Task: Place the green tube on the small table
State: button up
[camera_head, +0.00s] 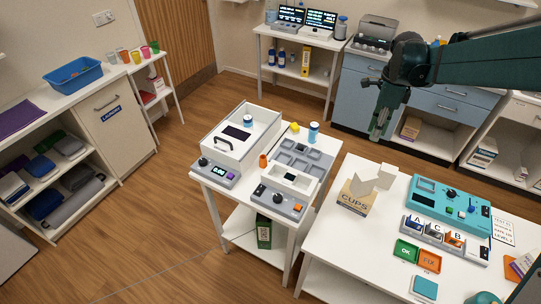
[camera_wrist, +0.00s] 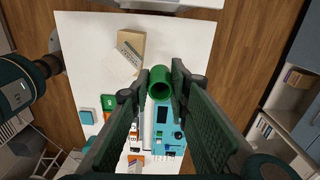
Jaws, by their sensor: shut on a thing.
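My gripper (camera_head: 380,125) hangs in the air above the back of the white worktable (camera_head: 330,240). In the wrist view its fingers (camera_wrist: 162,92) are closed around a short green tube (camera_wrist: 161,78), held at the fingertips with an open end showing. The tube is hard to make out in the head view. A small narrow white table (camera_head: 146,66) with coloured cups on top stands at the back left. A white two-level table (camera_head: 236,188) with devices on it stands in the middle; I cannot tell which is meant.
A cups box (camera_head: 356,194), a teal device (camera_head: 450,205), a green tray (camera_head: 405,251) and an orange tray (camera_head: 430,260) stand on the worktable. The middle table holds a white drawer unit (camera_head: 236,140), an orange cup (camera_head: 263,160) and grey trays. Open floor lies to the left.

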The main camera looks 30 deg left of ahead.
jog(key=w+a+f+p, duration=0.25)
jog(key=w+a, duration=0.25)
jog(key=a, duration=0.4)
jog(key=w+a+f+p, duration=0.1)
jog(key=w+a+f, duration=0.2)
jog(key=w+a, duration=0.4)
jog(key=shift+m, duration=0.3)
jog(key=shift+s+a+f, duration=0.2)
jog(key=shift+s+f, duration=0.05)
jog(key=shift+f, duration=0.55)
jog(key=shift+s+a+f, duration=0.2)
jog(key=shift+s+f, duration=0.05)
jog(key=shift+f, duration=0.5)
jog(key=shift+s+a+f, duration=0.2)
jog(key=shift+s+f, duration=0.05)
jog(key=shift+f, duration=0.55)
jog(key=shift+f, duration=0.15)
send_over(330, 145)
jog(key=shift+a+f, duration=0.1)
jog(key=shift+f, duration=2.85)
jog(key=shift+f, duration=1.9)
jog(key=shift+f, duration=0.2)
jog(key=o, duration=0.8)
jog(key=shift+c, duration=0.2)
